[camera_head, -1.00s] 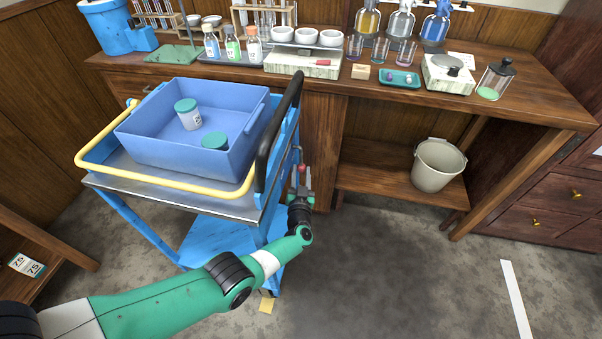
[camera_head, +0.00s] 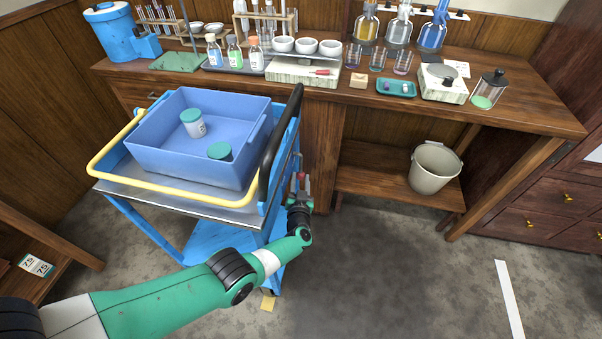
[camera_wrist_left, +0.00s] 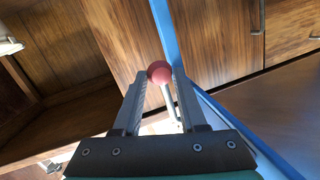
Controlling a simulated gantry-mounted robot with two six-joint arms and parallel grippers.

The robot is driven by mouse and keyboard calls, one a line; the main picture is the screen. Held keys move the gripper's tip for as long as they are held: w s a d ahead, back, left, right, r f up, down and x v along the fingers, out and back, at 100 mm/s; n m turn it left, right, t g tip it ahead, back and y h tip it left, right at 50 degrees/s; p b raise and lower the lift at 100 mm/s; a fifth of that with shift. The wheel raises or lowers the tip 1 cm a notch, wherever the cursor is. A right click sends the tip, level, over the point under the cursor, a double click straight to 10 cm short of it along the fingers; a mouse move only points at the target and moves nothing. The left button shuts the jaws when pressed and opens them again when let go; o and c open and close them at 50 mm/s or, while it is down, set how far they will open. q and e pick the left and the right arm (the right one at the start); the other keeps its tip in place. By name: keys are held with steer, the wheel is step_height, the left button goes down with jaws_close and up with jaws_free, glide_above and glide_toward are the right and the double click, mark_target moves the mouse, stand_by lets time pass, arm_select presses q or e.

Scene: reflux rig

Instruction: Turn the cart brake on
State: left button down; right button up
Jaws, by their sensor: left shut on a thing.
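The blue cart (camera_head: 272,238) stands at the left, in front of the bench, with a yellow rail and a black push handle (camera_head: 281,135). The brake lever's red ball knob (camera_head: 303,177) shows at the cart's right side. My left gripper (camera_head: 301,184) is at this knob. In the left wrist view the red knob (camera_wrist_left: 159,72) sits between the fingertips, on its pale lever rod (camera_wrist_left: 170,103). The left gripper (camera_wrist_left: 160,80) is shut on it. My right gripper is in neither view.
A blue tub (camera_head: 190,162) holding two green-lidded jars rests on the cart. The wooden bench (camera_head: 500,112) behind carries bottles, racks and scales. A bucket (camera_head: 434,168) stands on its lower shelf. The floor right of the cart is clear.

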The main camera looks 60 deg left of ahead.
arm_select(q)
steer(key=c, duration=0.8)
jaws_free()
steer(key=shift+o, duration=0.2)
steer(key=shift+s+d+r, duration=0.1)
steer(key=shift+d+r, duration=0.05)
steer(key=shift+d, duration=0.05)
steer(key=p+v, duration=0.7)
steer(key=v, duration=0.4)
steer(key=shift+p, duration=0.4)
steer(key=shift+s, duration=0.1)
